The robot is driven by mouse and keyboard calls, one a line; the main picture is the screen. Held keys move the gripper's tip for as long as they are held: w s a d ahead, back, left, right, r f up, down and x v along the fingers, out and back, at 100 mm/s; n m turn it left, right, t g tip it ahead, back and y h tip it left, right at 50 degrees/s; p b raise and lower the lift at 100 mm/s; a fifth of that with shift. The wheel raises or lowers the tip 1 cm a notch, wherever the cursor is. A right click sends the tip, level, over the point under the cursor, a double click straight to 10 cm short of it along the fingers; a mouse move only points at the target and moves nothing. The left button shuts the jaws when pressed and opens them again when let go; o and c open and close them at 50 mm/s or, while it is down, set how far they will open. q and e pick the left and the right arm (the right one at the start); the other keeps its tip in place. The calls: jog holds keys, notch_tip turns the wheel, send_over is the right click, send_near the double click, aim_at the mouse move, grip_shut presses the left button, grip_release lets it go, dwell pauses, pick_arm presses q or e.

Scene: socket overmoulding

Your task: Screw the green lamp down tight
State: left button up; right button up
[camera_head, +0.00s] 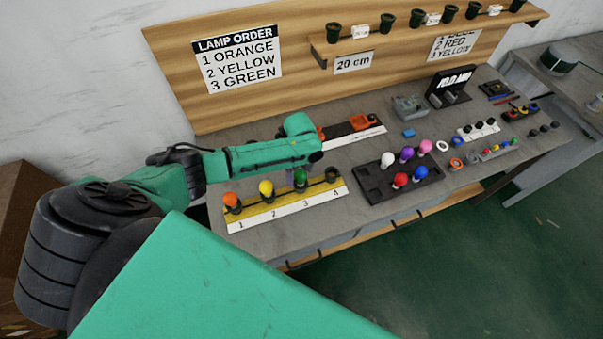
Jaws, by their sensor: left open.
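The green lamp (300,177) stands upright at position 3 of the numbered socket strip (290,207). An orange lamp (231,199) is at position 1 and a yellow lamp (266,188) at position 2. Position 4 holds a dark socket (332,174) with no lamp. My left gripper (301,166) points down right above the green lamp and is open. Its fingers are mostly hidden by the wrist, and I cannot tell whether they touch the lamp. How deep the lamp sits in its socket is too small to tell. My right gripper is not in view.
A dark tray (372,194) with several coloured lamps lies to the right of the strip. Behind my left wrist is a white-edged strip with an orange part (362,121). The sign (240,60) reads orange, yellow, green. Small parts crowd the bench's right end.

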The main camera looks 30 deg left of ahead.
pick_arm(q)
jog(key=n, duration=1.4)
